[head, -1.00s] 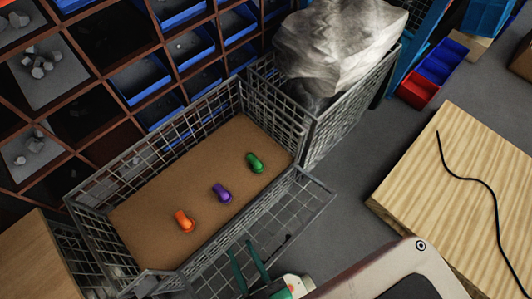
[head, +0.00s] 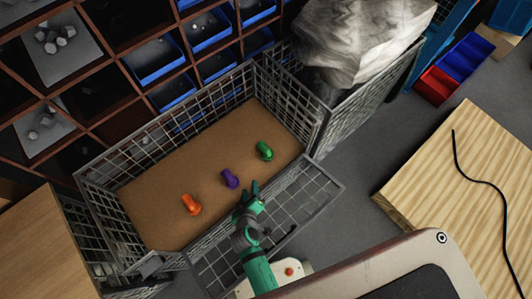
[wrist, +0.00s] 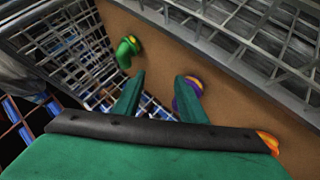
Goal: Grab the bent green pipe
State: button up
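The bent green pipe (head: 264,150) lies on the brown floor of a wire-mesh crate, the farthest right of three bent pipes in the head view. It also shows in the wrist view (wrist: 127,50), ahead and left of the fingers. My gripper (head: 246,190) is open and empty, over the crate's folded-down front side, short of the pipes. In the wrist view my gripper (wrist: 160,84) has its fingers apart, with the right fingertip in front of part of the purple pipe (wrist: 186,92).
The purple pipe (head: 230,178) lies between the green one and the orange pipe (head: 191,204). The mesh crate (head: 90,195) has upright walls at the back and sides. A grey bag (head: 350,40) stands behind right. A wooden pallet top (head: 470,190) is at the right.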

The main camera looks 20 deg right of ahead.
aim_at(260, 147)
jog(key=shift+g+h, duration=0.4)
jog(key=shift+h, duration=0.5)
jog(key=w, duration=0.2)
jog(key=w+d, duration=0.1)
jog(key=w, duration=0.1)
jog(key=w+d+f, duration=0.1)
jog(key=w, duration=0.1)
jog(key=shift+w+d, duration=0.15)
jog(key=shift+w, duration=0.2)
jog(key=w+d+h, duration=0.1)
jog(key=w+d, duration=0.1)
jog(key=w, duration=0.1)
jog(key=w+d+h, duration=0.1)
jog(key=w+d, duration=0.1)
jog(key=w, duration=0.1)
jog(key=w+d+f+g, duration=0.1)
jog(key=w+d, duration=0.1)
jog(key=w, duration=0.1)
jog(key=shift+w+d+h, duration=0.15)
jog(key=shift+w+h, duration=0.2)
jog(key=shift+h, duration=0.05)
jog(key=shift+x, duration=2.75)
jog(key=shift+s, duration=0.1)
jog(key=shift+c, duration=0.7)
jog(key=c, duration=0.7)
